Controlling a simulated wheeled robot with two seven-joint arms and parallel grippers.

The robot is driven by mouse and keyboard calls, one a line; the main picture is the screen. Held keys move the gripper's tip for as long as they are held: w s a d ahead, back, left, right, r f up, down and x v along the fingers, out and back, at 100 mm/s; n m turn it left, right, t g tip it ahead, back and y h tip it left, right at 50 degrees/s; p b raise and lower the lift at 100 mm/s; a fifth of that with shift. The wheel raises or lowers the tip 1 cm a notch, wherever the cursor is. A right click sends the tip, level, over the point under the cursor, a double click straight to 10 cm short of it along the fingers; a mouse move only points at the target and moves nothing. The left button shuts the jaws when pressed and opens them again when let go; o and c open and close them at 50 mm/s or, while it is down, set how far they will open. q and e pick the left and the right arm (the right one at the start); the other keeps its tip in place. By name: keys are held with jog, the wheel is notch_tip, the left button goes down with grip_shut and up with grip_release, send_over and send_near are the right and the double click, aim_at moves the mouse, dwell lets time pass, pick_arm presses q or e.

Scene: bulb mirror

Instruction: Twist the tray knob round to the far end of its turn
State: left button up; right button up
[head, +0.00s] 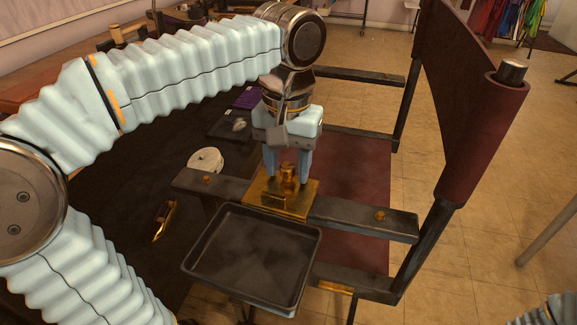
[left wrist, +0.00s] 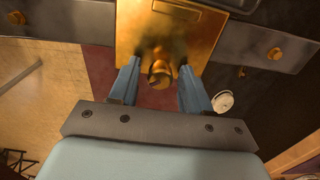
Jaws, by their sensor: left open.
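The brass tray knob (head: 288,173) stands on a gold plate (head: 300,206) fixed to a dark crossbar. The black tray (head: 252,256) sits in front of the plate, level and empty. My left gripper (head: 287,178) points down over the plate with one finger on each side of the knob. In the left wrist view the knob (left wrist: 160,72) shows between the two blue fingers (left wrist: 158,85), with gaps on both sides. The fingers are open. My right gripper does not show; only a bit of pale arm appears at the lower right corner.
The dark crossbar (head: 368,217) runs to both sides with gold bolts. A dark red upright panel (head: 468,120) stands to the right. A white round object (head: 205,160) and a gold item (head: 163,218) lie on the dark surface at left. Tiled floor lies open at right.

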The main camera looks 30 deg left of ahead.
pick_arm(q)
grip_shut()
jog(key=m, duration=1.1)
grip_release()
